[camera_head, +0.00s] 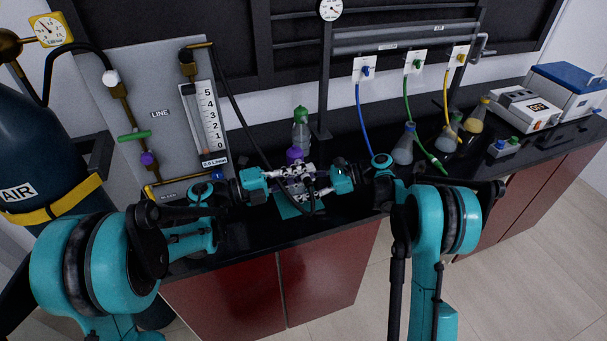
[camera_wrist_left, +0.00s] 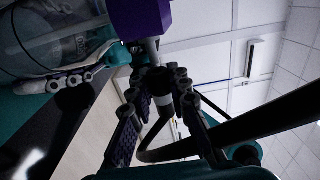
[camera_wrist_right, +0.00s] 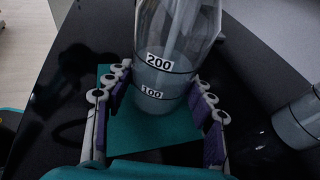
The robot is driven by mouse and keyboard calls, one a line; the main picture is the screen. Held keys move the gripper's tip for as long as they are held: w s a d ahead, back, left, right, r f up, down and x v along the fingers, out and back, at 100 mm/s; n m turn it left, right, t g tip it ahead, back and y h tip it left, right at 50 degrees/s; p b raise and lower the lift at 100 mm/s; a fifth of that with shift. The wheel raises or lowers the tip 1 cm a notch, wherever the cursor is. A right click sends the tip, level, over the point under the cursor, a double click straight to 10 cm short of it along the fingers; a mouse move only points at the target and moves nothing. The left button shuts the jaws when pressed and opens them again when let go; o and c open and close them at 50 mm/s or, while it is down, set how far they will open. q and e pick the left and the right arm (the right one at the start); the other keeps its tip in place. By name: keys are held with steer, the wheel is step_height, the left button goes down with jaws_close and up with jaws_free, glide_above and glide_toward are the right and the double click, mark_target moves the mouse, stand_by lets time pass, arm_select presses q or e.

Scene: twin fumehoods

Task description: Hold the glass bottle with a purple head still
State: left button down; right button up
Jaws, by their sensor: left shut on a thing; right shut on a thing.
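The glass bottle (camera_wrist_right: 170,55) with 200 and 100 marks stands upright on a teal mat (camera_wrist_right: 150,143), between the fingers of my right gripper (camera_wrist_right: 158,105), which is shut on it. Its purple head (camera_head: 294,154) shows above the grippers in the head view. It also fills the top of the left wrist view (camera_wrist_left: 140,15), with a short grey stem beside my left fingertips. My left gripper (camera_wrist_left: 160,85) is shut on a black hose (camera_wrist_left: 240,128) close to that stem. Whether the hose end touches the stem is hidden by the fingers.
A green-capped bottle (camera_head: 301,130) stands just behind. A flowmeter panel (camera_head: 150,110) and the air cylinder (camera_head: 35,150) are at the left. Several flasks, one clear (camera_head: 404,148), and a white instrument (camera_head: 525,108) stand at the right. The front bench edge is close.

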arm_select(q)
steer(key=shift+w+a, duration=0.25)
steer(key=shift+w, duration=0.55)
steer(key=shift+w+a, duration=0.25)
steer(key=shift+w, duration=0.5)
stand_by(2.5)
steer(key=c, duration=1.3)
jaws_free()
steer(key=shift+c, duration=0.2)
steer(key=v, duration=1.2)
arm_select(e)
steer(key=o, duration=0.6)
